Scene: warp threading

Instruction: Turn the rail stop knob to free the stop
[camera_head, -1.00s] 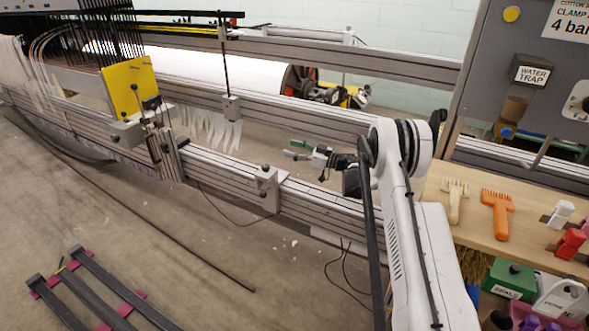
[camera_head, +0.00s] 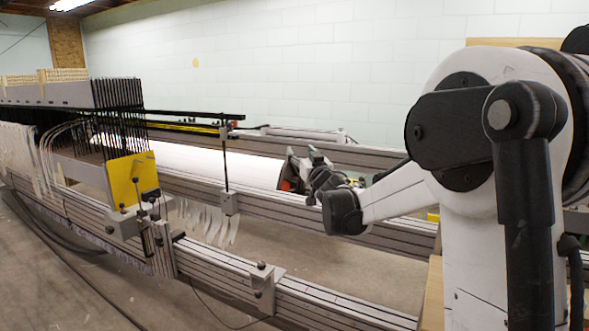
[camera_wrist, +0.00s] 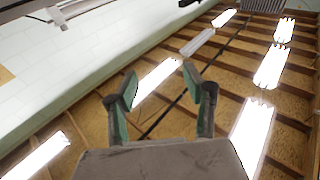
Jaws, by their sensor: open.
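A grey rail stop block (camera_head: 262,287) with a small black knob (camera_head: 262,265) on top sits on the front rail. Another grey block (camera_head: 230,201) with a thin black upright post sits on the rail behind it; I cannot tell for certain which one the task means. My gripper (camera_head: 303,160) is raised and points upward, behind and above the front rail block and apart from both blocks. In the wrist view my gripper (camera_wrist: 160,88) is open and empty, with green pads, against the ceiling. No knob shows in the wrist view.
A yellow plate (camera_head: 131,181) with black-knobbed parts stands at the left of the front rail (camera_head: 330,305). Pale hanging strips (camera_head: 208,220) are near the rear block. Air above the front rail block is clear.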

